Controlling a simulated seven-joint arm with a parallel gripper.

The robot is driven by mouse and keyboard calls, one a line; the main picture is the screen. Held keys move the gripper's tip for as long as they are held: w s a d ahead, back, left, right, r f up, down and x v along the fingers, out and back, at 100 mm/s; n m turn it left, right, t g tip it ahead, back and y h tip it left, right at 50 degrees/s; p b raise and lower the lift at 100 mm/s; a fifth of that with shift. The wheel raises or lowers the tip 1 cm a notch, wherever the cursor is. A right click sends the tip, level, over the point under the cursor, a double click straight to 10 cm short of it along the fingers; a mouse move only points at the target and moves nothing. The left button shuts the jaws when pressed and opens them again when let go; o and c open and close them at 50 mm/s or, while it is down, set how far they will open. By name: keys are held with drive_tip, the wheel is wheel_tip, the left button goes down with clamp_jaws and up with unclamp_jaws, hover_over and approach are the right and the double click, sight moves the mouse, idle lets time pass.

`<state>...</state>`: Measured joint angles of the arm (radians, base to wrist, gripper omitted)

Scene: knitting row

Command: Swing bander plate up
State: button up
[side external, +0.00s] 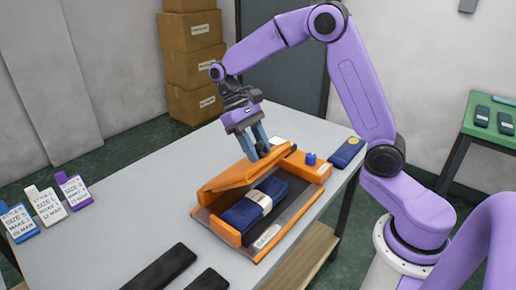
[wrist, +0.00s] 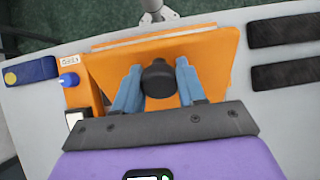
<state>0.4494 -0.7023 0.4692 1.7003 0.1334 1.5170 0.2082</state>
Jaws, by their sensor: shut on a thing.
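The bander plate (side external: 232,175) is an orange flap, tilted up on the orange bander (side external: 311,165) on the table. It also shows in the wrist view (wrist: 213,58), filling the middle. My gripper (side external: 262,146) is shut on the plate's dark round knob (wrist: 158,80), with one blue finger on each side of it. Under the raised plate, a folded navy bundle with a white paper band (side external: 259,200) lies in the bander's bed. The far side of the bundle is partly hidden by the plate.
A folded navy piece (side external: 347,152) lies right of the bander on the grey table (side external: 130,205). Two dark flat strips (side external: 160,267) lie at the front. Labelled cards (side external: 46,206) stand at the left. Cardboard boxes (side external: 193,65) are stacked behind. A green table (side external: 490,112) stands at the right.

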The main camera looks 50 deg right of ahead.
sight(248, 163)
drive_tip(key=shift+w, duration=0.1)
drive_tip(key=shift+w+r+g, duration=0.4)
drive_tip(key=shift+w+r, duration=0.05)
drive_tip(key=shift+w, duration=0.25)
drive_tip(key=shift+w+r+g, duration=0.4)
drive_tip(key=shift+w+r, duration=0.05)
drive_tip(key=shift+w, duration=0.25)
drive_tip(key=shift+w+r+g, duration=0.35)
drive_tip(key=shift+w+g, duration=0.05)
drive_tip(key=shift+w, duration=0.35)
drive_tip(key=shift+w+r+g, duration=0.35)
drive_tip(key=shift+w+g, duration=0.05)
drive_tip(key=shift+w, duration=0.35)
